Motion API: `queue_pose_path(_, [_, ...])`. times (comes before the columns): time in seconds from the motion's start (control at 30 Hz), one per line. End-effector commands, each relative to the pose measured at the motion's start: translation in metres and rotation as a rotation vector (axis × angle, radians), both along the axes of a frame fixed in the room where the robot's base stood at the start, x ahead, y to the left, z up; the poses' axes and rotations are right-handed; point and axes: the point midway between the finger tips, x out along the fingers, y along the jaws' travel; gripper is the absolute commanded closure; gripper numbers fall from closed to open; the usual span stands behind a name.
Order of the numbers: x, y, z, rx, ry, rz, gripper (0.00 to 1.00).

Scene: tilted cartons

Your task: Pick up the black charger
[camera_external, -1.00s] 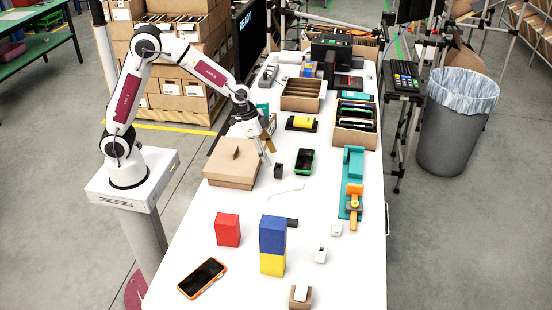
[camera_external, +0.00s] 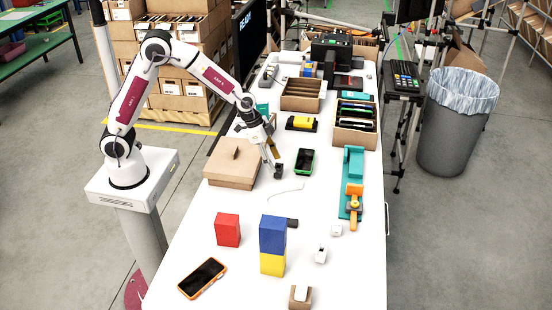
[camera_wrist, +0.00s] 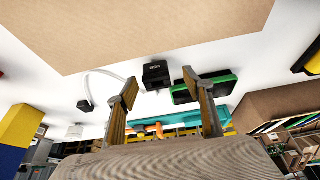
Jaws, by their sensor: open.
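The black charger (camera_external: 278,172) is a small dark block on the white table, right of the closed cardboard box. In the wrist view the charger (camera_wrist: 156,75) shows pale lettering and lies just beyond the gap between my fingertips. My gripper (camera_external: 271,164) is right beside the charger, tilted down over the table. In the wrist view my gripper (camera_wrist: 160,88) has its two fingers spread with nothing between them. The external view does not show clearly whether a finger touches the charger.
The cardboard box (camera_external: 231,173) stands close on the left of my gripper. A green-edged black device (camera_external: 305,161) lies close on the right. A white cable (camera_external: 287,191) lies in front. Red (camera_external: 228,230) and stacked blue (camera_external: 272,234) blocks stand nearer the camera.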

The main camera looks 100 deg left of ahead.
Motion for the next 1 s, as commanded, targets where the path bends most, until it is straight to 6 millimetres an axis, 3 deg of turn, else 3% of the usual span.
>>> queue_pose_path(0.47, [0.002, -0.001, -0.004, 0.000, 0.000, -0.001, 0.49])
queue_pose_path(1.0, [0.022, -0.007, -0.044, 0.001, 0.001, -0.001, 0.49])
